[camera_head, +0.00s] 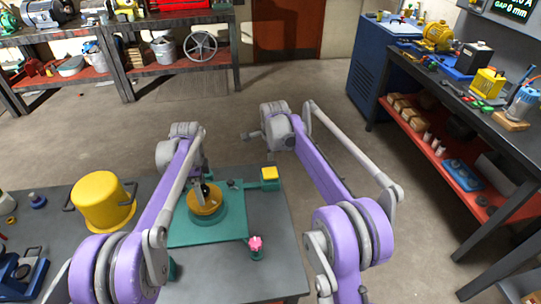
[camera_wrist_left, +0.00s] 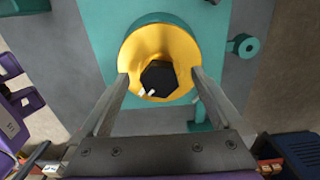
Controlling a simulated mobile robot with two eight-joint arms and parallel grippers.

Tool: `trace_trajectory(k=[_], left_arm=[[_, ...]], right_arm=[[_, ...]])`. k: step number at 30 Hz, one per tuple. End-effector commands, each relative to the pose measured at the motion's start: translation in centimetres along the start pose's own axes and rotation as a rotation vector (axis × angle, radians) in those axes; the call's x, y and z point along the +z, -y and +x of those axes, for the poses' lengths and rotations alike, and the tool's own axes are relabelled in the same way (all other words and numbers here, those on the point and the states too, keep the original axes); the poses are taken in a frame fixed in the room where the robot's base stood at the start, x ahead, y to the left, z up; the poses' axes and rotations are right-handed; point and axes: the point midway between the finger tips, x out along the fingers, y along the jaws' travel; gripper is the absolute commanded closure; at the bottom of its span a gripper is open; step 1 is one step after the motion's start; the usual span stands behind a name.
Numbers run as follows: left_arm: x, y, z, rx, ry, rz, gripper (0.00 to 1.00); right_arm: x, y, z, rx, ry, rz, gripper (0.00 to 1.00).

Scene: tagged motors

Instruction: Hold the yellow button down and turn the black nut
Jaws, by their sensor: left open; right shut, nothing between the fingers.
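The black nut (camera_wrist_left: 158,76) sits in the middle of a round yellow disc (camera_head: 205,200) on a teal base. In the left wrist view my left gripper (camera_wrist_left: 159,75) is open, with one finger on each side of the nut and visible gaps between. In the head view my left gripper (camera_head: 204,186) is over the disc and partly hides the nut.
The teal plate (camera_head: 185,236) lies on a grey table (camera_head: 285,262). A pink knob (camera_head: 256,243) stands at its near right corner. A yellow pot (camera_head: 103,200) stands left of the plate. A cluttered workbench (camera_head: 462,100) is at the right, with open floor between.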

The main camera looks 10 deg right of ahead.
Motion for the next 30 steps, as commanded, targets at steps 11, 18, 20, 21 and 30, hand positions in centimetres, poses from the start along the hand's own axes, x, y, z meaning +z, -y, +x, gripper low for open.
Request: trace_trajectory(k=[11,18,20,21,30], left_arm=[[0.0,0.1,-3.3,-0.002,0.0,0.0,0.0],[0.0,0.1,-5.7,-0.003,0.0,0.0,0.0],[0.0,0.1,-6.3,-0.003,0.0,0.0,0.0],[0.0,0.1,-6.7,-0.003,0.0,0.0,0.0],[0.0,0.0,-8.1,0.0,0.0,0.0,0.0]], right_arm=[[0.0,1.5,-2.2,-0.016,0.0,0.0,1.0],[0.0,2.7,-3.7,-0.029,0.0,0.0,1.0],[0.0,3.0,-4.1,-0.033,0.0,0.0,1.0],[0.0,3.2,-4.3,-0.035,0.0,0.0,1.0],[0.0,3.9,-5.2,-0.043,0.0,0.0,1.0]])
